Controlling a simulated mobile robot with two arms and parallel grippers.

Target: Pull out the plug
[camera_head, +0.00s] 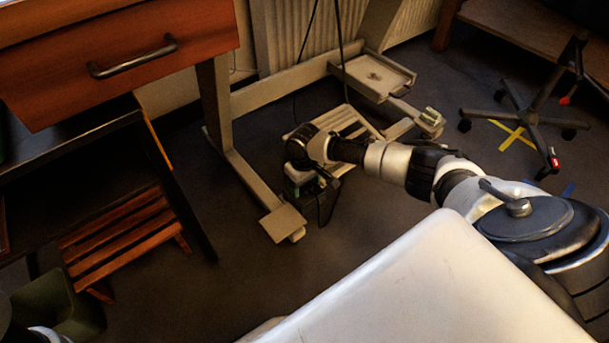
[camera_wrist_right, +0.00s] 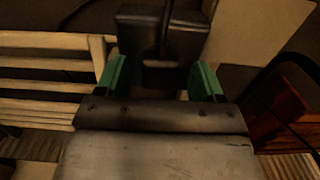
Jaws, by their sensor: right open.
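In the right wrist view, a black plug (camera_wrist_right: 160,75) with a cable rising from its top sits between the two green fingertips of my right gripper (camera_wrist_right: 160,82). The fingers are apart, with a visible gap on each side of the plug. A black box-like block (camera_wrist_right: 140,24) lies just beyond the plug; whether the plug is seated in it I cannot tell. In the head view my right gripper (camera_head: 310,187) points down near the floor beside the desk frame, and the wrist mostly hides the plug. My left gripper is not in view.
A pale slatted rack (camera_head: 350,122) lies behind my right gripper. A pale desk leg foot (camera_head: 283,222) is close on its left. A wooden slatted stool (camera_head: 120,235) stands further left. A wheeled chair base (camera_head: 530,117) is at right. Loose black cable hangs nearby.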

